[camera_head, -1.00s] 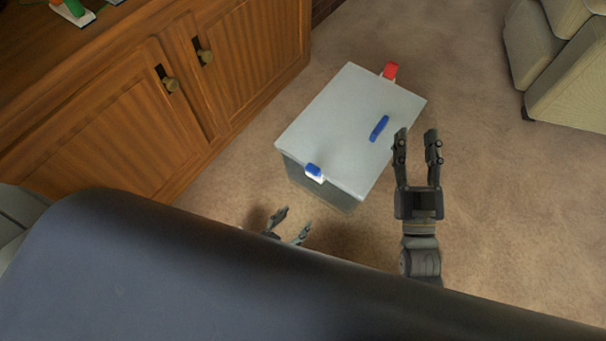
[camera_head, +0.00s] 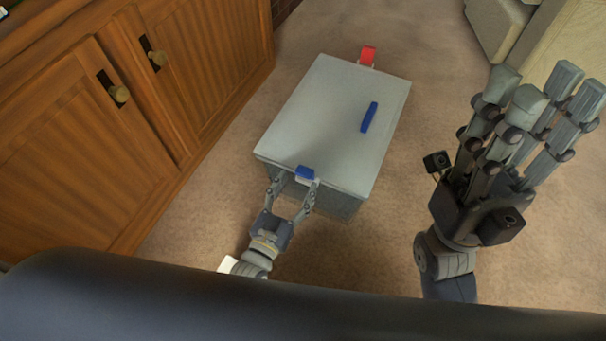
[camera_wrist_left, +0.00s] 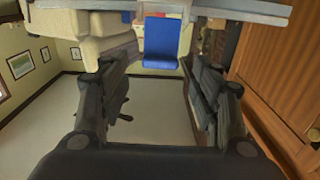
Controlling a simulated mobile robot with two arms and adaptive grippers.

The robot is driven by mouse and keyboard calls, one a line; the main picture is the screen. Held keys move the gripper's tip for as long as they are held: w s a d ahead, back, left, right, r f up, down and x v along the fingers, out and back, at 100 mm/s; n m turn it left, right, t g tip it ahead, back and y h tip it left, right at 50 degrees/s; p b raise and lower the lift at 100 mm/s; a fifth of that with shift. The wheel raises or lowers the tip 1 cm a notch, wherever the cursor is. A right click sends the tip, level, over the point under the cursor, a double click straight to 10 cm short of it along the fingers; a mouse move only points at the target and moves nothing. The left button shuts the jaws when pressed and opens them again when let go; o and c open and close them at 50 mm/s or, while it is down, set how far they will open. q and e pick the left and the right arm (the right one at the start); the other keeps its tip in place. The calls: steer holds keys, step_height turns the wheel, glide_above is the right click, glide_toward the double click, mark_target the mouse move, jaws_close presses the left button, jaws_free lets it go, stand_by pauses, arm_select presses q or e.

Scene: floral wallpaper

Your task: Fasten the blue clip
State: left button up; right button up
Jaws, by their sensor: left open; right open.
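A grey box with a pale lid (camera_head: 325,115) stands on the carpet. The blue clip (camera_head: 305,173) is at the near edge of the lid; I cannot tell if it is latched. My left gripper (camera_head: 296,188) is open at the box's near side, its fingertips on either side of the clip. In the left wrist view the blue clip (camera_wrist_left: 161,42) shows beyond and between the open fingers (camera_wrist_left: 157,72), not gripped. My right gripper (camera_head: 535,95) is open and empty, raised to the right of the box.
A red clip (camera_head: 367,56) stands up at the lid's far edge. A blue handle (camera_head: 369,117) lies on the lid. A wooden cabinet (camera_head: 110,120) is on the left, a pale sofa (camera_head: 497,25) at top right. Carpet lies clear right of the box.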

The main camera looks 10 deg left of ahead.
mark_target(302, 176)
arm_select(q)
steer(key=b+x, duration=0.1)
steer(key=x, duration=0.4)
steer(key=shift+w+f, duration=0.1)
steer(key=c, duration=1.1)
